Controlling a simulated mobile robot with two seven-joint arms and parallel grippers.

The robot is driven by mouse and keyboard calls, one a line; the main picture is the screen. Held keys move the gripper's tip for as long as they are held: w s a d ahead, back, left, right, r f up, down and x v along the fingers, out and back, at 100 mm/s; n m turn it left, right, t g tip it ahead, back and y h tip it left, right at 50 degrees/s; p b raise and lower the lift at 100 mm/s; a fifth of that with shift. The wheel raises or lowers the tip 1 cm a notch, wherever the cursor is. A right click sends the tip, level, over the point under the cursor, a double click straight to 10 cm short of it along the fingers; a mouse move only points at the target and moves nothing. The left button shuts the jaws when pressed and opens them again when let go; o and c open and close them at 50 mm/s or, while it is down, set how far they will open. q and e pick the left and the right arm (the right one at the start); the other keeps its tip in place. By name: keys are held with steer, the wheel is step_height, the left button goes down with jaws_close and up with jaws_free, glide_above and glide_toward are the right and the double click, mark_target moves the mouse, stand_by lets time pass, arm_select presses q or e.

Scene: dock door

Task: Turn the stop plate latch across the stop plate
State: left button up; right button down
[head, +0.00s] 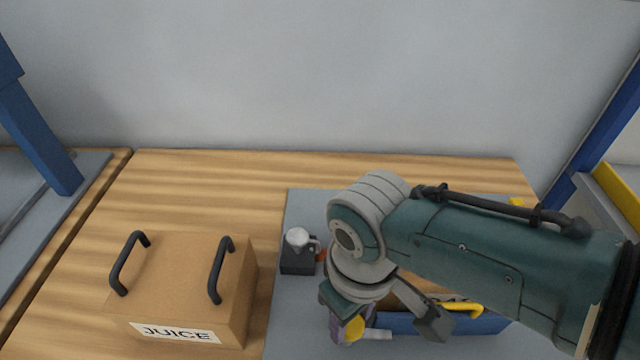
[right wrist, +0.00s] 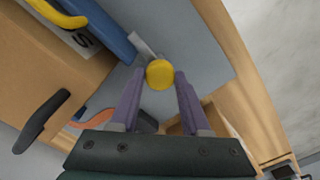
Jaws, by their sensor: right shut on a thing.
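The stop plate latch shows as a round yellow knob (head: 355,328) with a short light grey bar (head: 378,334). In the right wrist view the knob (right wrist: 160,74) sits between my purple fingertips, and its bar (right wrist: 145,46) points towards the end of the blue stop plate (right wrist: 108,28). My right gripper (head: 347,327) is shut on the yellow knob. The blue stop plate (head: 395,322), with a yellow handle (head: 462,307), lies to the right of the latch in the head view. Whether the bar overlaps the plate I cannot tell. My left gripper is not in view.
A cardboard box labelled JUICE (head: 190,285), with two black handles, stands at the left. A small black block (head: 298,262) with a pale rounded top stands on the grey mat (head: 300,215). Another cardboard box is mostly hidden behind my right arm. The wooden top's far left is clear.

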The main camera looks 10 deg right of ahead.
mark_target(351, 324)
steer(key=shift+n, duration=0.4)
steer(key=shift+c, duration=1.9)
jaws_free()
step_height(351, 324, up, 10)
steer(key=p, duration=0.4)
steer(key=shift+p, duration=0.4)
